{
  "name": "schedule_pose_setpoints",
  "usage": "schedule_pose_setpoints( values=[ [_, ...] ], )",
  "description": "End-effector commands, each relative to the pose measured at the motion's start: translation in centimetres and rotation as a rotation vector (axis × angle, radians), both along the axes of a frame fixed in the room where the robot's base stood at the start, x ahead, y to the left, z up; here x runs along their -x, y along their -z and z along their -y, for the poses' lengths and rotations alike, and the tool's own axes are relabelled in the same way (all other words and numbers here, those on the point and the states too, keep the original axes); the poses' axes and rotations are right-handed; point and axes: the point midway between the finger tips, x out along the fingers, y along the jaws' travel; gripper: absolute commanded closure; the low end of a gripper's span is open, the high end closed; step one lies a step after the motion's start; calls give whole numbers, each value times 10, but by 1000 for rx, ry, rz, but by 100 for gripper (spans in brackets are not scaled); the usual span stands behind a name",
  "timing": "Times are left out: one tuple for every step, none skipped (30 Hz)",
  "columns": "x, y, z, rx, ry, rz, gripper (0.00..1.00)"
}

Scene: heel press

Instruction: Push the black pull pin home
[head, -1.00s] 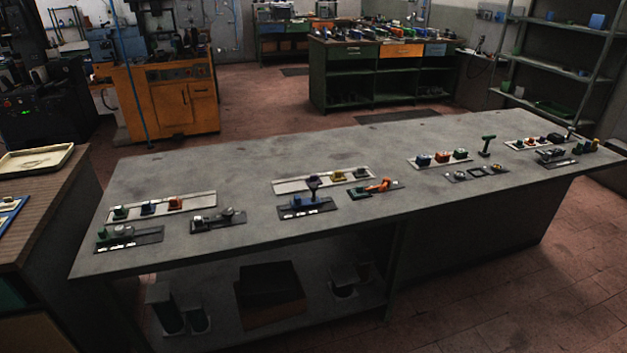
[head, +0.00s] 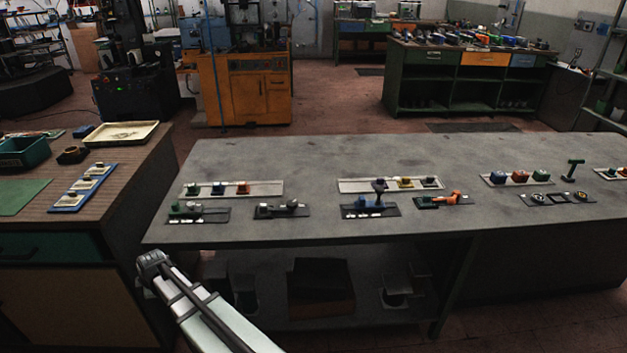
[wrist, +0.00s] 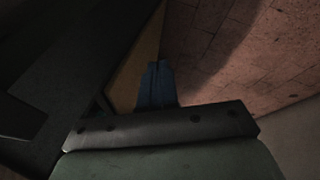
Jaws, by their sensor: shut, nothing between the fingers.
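I cannot tell the black pull pin apart at this size among the small fittings on the grey bench (head: 300,160). In the wrist view my gripper (wrist: 157,66) is shut and empty, over the floor and away from the bench fittings. Part of my arm shows at lower left in the head view, in front of the bench.
Pale strips with coloured blocks lie behind the dark plates, such as the left strip (head: 270,187). A wooden side table (head: 115,190) with a cream tray (head: 122,134) is at left. The bench's back half is clear.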

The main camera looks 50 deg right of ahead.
Motion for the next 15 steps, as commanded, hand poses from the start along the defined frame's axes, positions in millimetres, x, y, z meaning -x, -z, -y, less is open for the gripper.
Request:
schedule_pose_setpoints(
  values=[
    [-18,-21,0,14,-32,44,100],
    [-26,-32,0,24,-54,68,100],
    [-36,-48,0,38,-81,99,100],
    [-43,-59,0,48,-100,122,100],
    [-50,-71,0,59,-119,146,100],
    [-60,-87,0,74,-145,177,100],
    [-67,-100,0,87,-165,201,100],
    [-73,-112,0,100,-184,224,100],
    [-81,-129,1,118,-208,255,100],
    [-87,-141,1,132,-227,277,100],
    [-93,-154,2,148,-244,301,100],
    [-100,-170,3,165,-264,328,100],
    [-105,-182,5,179,-279,347,100],
    [-109,-193,6,193,-292,365,100],
    [-115,-208,9,213,-309,388,100]
  ],
)
